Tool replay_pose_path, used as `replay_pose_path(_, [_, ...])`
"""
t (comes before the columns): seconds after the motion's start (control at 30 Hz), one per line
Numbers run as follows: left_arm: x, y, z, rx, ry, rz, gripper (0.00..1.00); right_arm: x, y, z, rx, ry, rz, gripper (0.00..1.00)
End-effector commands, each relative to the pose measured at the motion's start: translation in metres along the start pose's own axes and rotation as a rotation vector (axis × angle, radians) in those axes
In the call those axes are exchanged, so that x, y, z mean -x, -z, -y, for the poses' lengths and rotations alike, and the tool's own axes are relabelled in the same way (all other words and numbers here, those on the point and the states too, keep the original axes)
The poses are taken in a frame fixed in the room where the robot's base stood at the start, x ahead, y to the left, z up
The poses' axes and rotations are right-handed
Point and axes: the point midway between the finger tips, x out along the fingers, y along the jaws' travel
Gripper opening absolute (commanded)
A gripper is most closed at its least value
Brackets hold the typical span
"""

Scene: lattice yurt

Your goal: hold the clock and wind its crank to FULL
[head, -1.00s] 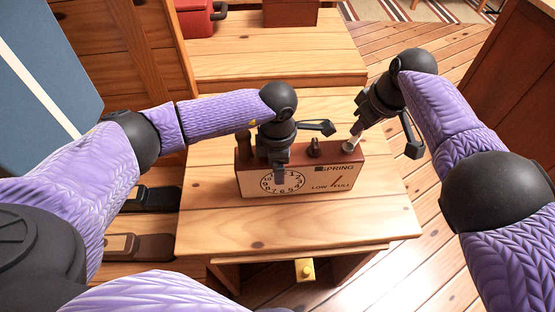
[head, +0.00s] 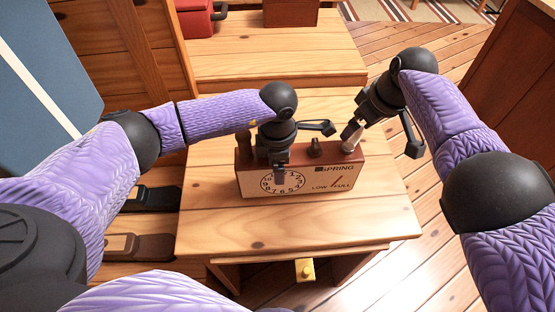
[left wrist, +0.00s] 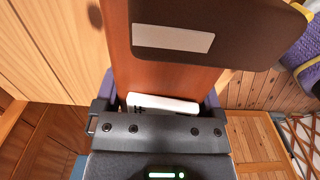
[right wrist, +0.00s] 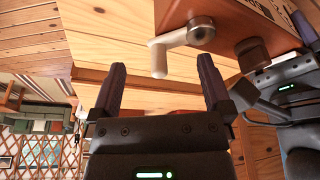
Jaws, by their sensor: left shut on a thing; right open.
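The clock (head: 240,182) is a reddish-brown box with a cream front, upright on a wooden table. Its front has a round dial and a SPRING gauge whose red needle (head: 335,182) stands between LOW and FULL, leaning right. My left gripper (head: 280,172) is shut on the clock from above, partly covering the dial; the clock's wood also shows in the left wrist view (left wrist: 165,80). The pale crank (right wrist: 180,40) is at the clock's right end. My right gripper (right wrist: 162,75) is open, its fingers on either side of the crank's handle end, with gaps visible on both sides.
The wooden table (head: 220,228) is bare around the clock. Dark knobs (head: 315,148) stand on the clock's top. A red case (head: 195,20) sits on the step behind.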

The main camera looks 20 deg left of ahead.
Motion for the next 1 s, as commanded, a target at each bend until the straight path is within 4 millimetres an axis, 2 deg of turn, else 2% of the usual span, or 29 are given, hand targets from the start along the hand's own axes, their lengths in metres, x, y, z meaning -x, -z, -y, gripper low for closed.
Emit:
replay_pose_path(0.57, [-0.001,0.000,0.001,-0.001,0.004,-0.001,0.00,0.060,0.019,0.000,0.001,-0.002,-0.001,1.00])
replay_pose_path(0.93, [-0.001,0.000,0.001,-0.001,0.003,-0.001,0.00,0.066,0.020,0.000,0.000,-0.001,0.000,1.00])
replay_pose_path(1.0, [-0.001,0.000,0.001,-0.001,0.003,-0.001,0.00,0.072,0.021,0.000,0.001,-0.002,-0.002,1.00])
